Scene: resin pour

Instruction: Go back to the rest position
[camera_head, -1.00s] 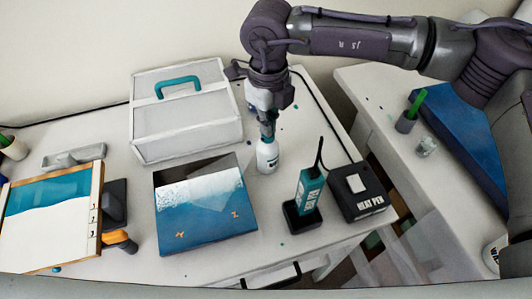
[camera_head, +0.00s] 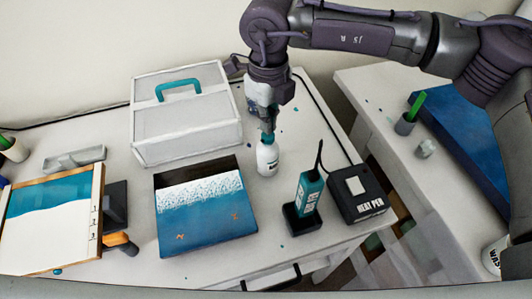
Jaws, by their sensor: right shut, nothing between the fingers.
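My right gripper (camera_head: 268,125) points down from the arm that comes in at the upper right. It is shut and its fingertips are at the teal cap of a small white bottle (camera_head: 268,158). The bottle stands upright on the white table (camera_head: 200,272); I cannot tell whether the fingertips touch the cap. Part of a bottle behind the gripper (camera_head: 250,98) is hidden. My left gripper is not in view.
A white case with a teal handle (camera_head: 185,112) stands left of the gripper. A blue painted panel (camera_head: 205,215) lies in front. A heat pen in its stand (camera_head: 303,205) and its black box (camera_head: 356,192) stand right. A lined panel (camera_head: 55,220) lies far left.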

